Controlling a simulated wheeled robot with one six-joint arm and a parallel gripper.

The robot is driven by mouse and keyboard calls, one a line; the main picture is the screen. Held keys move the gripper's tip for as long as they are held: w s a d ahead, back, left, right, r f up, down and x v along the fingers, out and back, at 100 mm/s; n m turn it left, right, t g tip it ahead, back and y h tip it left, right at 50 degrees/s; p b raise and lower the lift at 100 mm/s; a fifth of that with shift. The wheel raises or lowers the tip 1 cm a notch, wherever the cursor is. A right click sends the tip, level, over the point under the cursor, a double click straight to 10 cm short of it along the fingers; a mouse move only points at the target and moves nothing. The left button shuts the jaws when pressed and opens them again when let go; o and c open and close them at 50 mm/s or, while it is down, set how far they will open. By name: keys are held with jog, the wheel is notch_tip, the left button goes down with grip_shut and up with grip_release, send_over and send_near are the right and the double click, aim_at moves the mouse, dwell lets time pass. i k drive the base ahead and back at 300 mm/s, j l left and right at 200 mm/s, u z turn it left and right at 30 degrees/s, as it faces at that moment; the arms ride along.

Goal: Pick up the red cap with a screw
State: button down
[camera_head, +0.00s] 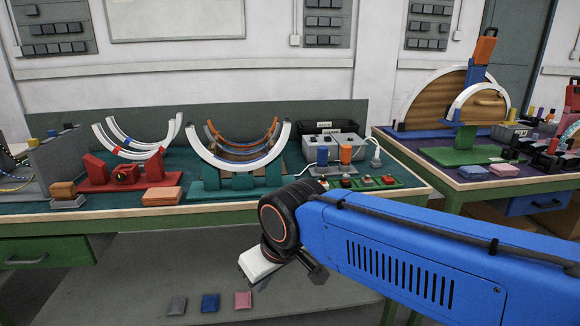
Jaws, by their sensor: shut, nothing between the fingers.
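Small red caps show on a green strip at the front right of the left workbench, among them one red cap (387,180). They are too small for me to tell which one has a screw. My blue arm reaches in from the right, in front of the bench. My gripper (318,273) is a small dark shape below the arm's black wrist joint, low in front of the bench edge. It is shut and empty, apart from the caps, and partly hidden by the arm.
The left workbench (110,213) holds a red stand (93,170) and a green stand (240,182) with curved arcs. A grey box (325,147) with blue and orange blocks stands behind the strip. A second bench with wooden arcs is right. Several coloured pads lie low in front.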

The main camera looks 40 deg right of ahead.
aim_at(387, 182)
jog(key=z, duration=1.65)
jog(key=k+l, duration=0.05)
